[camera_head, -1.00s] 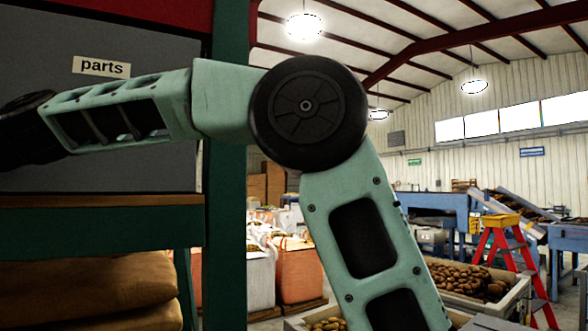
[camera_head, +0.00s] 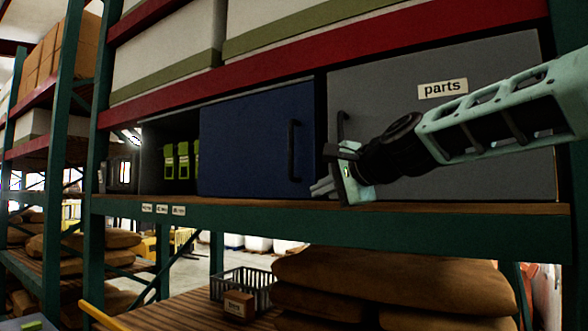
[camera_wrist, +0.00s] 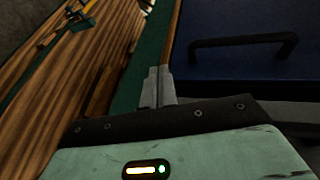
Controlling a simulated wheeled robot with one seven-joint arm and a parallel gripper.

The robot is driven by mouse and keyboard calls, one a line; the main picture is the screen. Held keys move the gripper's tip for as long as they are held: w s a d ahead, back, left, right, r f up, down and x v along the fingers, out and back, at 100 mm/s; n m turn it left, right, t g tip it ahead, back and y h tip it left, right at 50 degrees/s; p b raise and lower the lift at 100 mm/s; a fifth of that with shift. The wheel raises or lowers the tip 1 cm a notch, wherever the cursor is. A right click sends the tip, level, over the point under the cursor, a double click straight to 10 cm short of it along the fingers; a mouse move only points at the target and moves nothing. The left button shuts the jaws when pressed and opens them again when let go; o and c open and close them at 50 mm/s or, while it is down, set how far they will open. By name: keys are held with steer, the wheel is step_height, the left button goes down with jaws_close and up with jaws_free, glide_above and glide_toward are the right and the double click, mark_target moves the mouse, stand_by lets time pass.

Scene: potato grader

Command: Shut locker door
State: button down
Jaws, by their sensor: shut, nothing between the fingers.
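The locker on the shelf has a grey panel (camera_head: 500,130) labelled "parts" at right and a blue door (camera_head: 245,140) at its middle. The blue door has a dark upright handle (camera_head: 293,150) near its right edge. Left of the blue door the locker is open, and green items (camera_head: 182,162) show inside. My gripper (camera_head: 322,188) is shut and empty, in front of the locker just right of the blue door's lower right corner. In the wrist view my shut fingers (camera_wrist: 158,82) point along the shelf edge, with the blue door (camera_wrist: 220,65) and its handle (camera_wrist: 243,42) to their right, apart from them.
The shelf's green front beam (camera_head: 330,222) runs below the locker. Under it lie brown sacks (camera_head: 400,285) and a wire basket (camera_head: 245,285). A green upright (camera_head: 75,120) stands at left. The grey panel has its own dark handle (camera_head: 340,128), close to my gripper.

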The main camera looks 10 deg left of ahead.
steer(key=s+a+r, duration=0.2)
steer(key=s+a, duration=0.2)
steer(key=s, duration=0.5)
steer(key=shift+s+r, duration=0.15)
steer(key=shift+r, duration=0.25)
steer(key=s+d+f+n+g+h+b, duration=0.1)
steer(key=s+d+f+n+g+b, duration=0.2)
steer(key=f, duration=0.7)
steer(key=s+d+f+n+h+b, duration=0.15)
steer(key=s+f, duration=0.25)
steer(key=f, duration=0.5)
steer(key=s+d+f+n+g+h+b, duration=0.2)
steer(key=s+f+n, duration=0.15)
steer(key=f, duration=0.65)
steer(key=s+d+f+n+g+h+b, duration=0.2)
steer(key=s+d+f+n+b, duration=0.1)
steer(key=s+d+f, duration=0.5)
steer(key=s+d+f+n+g+h+b, duration=0.2)
steer(key=s+d+f+n, duration=0.3)
steer(key=s+f, duration=0.5)
step_height(320, 180, down, 5)
steer(key=d+h, duration=0.1)
steer(key=d, duration=0.1)
steer(key=shift+s+d+r+g+b, duration=0.15)
steer(key=shift+s+d+g+b, duration=0.2)
steer(key=shift+g+b, duration=0.05)
steer(key=shift+h, duration=0.25)
